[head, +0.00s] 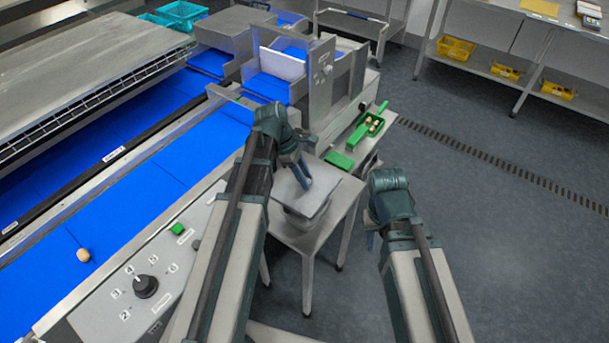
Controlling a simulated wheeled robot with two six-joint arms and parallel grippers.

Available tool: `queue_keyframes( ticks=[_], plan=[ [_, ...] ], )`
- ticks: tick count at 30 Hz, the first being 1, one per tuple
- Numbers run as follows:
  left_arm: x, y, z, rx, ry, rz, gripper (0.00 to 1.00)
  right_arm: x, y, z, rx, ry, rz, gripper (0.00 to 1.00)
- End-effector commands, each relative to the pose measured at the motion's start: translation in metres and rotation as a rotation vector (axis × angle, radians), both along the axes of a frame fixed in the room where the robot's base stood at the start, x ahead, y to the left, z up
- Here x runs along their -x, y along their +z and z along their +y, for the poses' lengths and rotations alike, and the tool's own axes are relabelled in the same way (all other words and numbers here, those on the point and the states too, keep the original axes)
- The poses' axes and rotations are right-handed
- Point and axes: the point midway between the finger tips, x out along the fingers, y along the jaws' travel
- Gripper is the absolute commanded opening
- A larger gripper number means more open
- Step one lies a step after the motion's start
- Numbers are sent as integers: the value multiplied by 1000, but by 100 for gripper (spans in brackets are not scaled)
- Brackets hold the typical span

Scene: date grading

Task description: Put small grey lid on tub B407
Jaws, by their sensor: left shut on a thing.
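A flat grey square, which looks like the small grey lid (322,192), is under my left gripper (304,183). The gripper points down and is shut on it. Directly below the lid is a grey tub-like body (297,222), mostly hidden by the lid and my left arm. I cannot tell whether lid and tub touch, and no B407 label is readable. My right gripper (371,239) hangs over the floor to the right of the small table, empty as far as I see; its fingers are mostly hidden by its own arm.
The tub-like body stands on a small steel table (325,235). Behind are a green tray (358,139) with several dates and a flat green piece (340,160). A blue conveyor (130,210) with one date (83,255) and a control panel (165,270) lie left. The floor at right is clear.

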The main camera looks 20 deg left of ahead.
Motion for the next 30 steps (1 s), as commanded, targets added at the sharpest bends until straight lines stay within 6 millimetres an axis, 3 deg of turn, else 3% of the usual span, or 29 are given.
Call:
queue_keyframes(
  ticks=[8,24,30],
  plan=[
    [1,-10,-1,0,2,0,0,0,-10,0,0,0,0,34],
    [1,-57,-1,-1,3,0,0,0,-57,0,0,0,0,34],
    [1,-65,-1,-1,3,0,0,0,-65,0,0,0,0,34]
  ],
)
